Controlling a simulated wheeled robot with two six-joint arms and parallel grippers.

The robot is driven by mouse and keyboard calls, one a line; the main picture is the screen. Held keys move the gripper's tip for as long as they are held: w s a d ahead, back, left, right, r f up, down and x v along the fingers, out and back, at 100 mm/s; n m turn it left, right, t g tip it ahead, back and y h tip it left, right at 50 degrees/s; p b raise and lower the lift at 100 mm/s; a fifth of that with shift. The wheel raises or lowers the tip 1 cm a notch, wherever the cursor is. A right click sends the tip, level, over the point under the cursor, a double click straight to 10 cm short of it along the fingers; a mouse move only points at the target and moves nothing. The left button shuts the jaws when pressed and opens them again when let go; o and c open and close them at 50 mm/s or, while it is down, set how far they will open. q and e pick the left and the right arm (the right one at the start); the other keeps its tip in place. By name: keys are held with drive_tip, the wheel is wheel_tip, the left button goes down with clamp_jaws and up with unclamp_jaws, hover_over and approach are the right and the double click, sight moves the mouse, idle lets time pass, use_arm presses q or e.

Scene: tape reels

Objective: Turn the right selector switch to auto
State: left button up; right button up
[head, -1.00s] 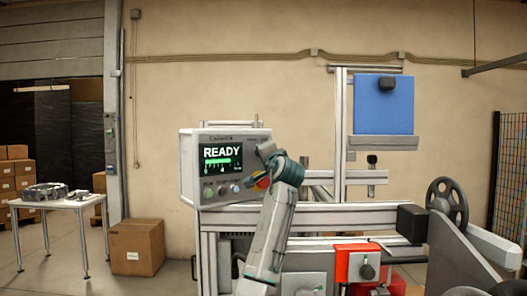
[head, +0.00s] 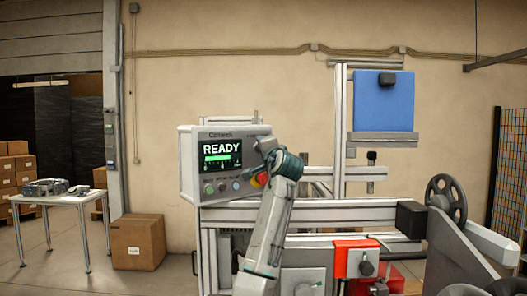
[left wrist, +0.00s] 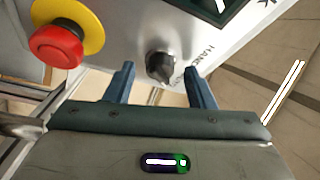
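The control panel (head: 190,165) stands in the middle of the head view with its screen reading READY. My left gripper (head: 266,155) is at the panel's right side and hides part of it. In the left wrist view, the dark selector switch (left wrist: 160,66) shows between the two blue fingertips of my left gripper (left wrist: 158,72). The fingers are apart, with visible gaps on both sides of the knob. Part of a label starting with HAN is printed beside the knob. I cannot tell how deep the fingertips reach around it. My right gripper is not in view.
The red emergency stop button (left wrist: 57,44) on its yellow ring is close to the left finger in the wrist view; it also shows in the head view (head: 258,180). Small buttons (head: 222,187) sit under the screen. A machine frame (head: 340,217) extends to the right.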

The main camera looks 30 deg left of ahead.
use_arm(q)
drive_tip(key=b+v, duration=0.5)
drive_tip(key=v, duration=0.6)
drive_tip(key=shift+b, duration=0.3)
drive_tip(key=shift+w, duration=0.1)
